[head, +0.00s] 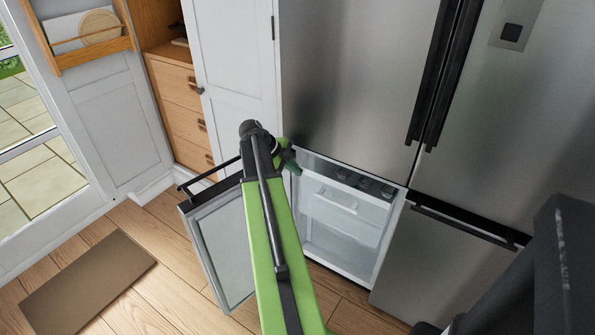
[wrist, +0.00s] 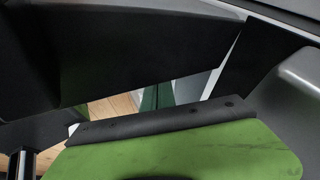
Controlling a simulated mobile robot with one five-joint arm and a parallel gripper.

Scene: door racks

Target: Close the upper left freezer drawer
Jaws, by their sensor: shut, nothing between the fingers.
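The lower left freezer compartment (head: 372,262) of the steel fridge is open, and its white interior shows in the head view. The upper drawer (head: 334,203) has a pale, translucent front with a grip in the middle. Several dark round items show just above and behind that front. I cannot tell how far the drawer sticks out. My gripper (head: 292,166) is shut and empty at the upper left corner of the compartment, left of the drawer. My arm hides part of the opening's left side. The wrist view shows mostly dark and green parts, with no clear drawer.
The freezer door (head: 222,250) stands swung out to the left, with a black bar handle (head: 212,173) on top. The closed right freezer door (head: 440,262) is beside the opening. Wooden drawers (head: 180,110) stand at the back left. A brown mat (head: 88,283) lies on the wooden floor.

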